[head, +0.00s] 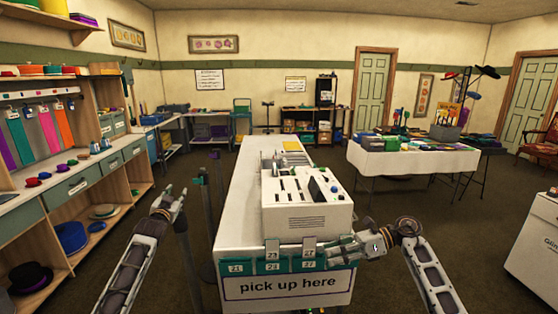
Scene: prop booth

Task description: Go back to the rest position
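My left gripper (176,192) is raised left of the white counter, over the open floor between it and the shelving. Its fingers look spread, with nothing between them. My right gripper (331,249) points left, in front of the counter's near right corner. Its fingers look apart and I see nothing held in them. The white counter (243,190) has a "pick up here" sign (288,285) on its front. I cannot tell whether the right gripper touches the green strip of number tags (237,268) behind it.
A white slotted machine (308,215) stands on the counter near my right gripper. Shelving with hats and colored knobs (75,187) lines the left. A cloth-covered table (410,160) with goods stands back right. A white cabinet (535,240) is at right.

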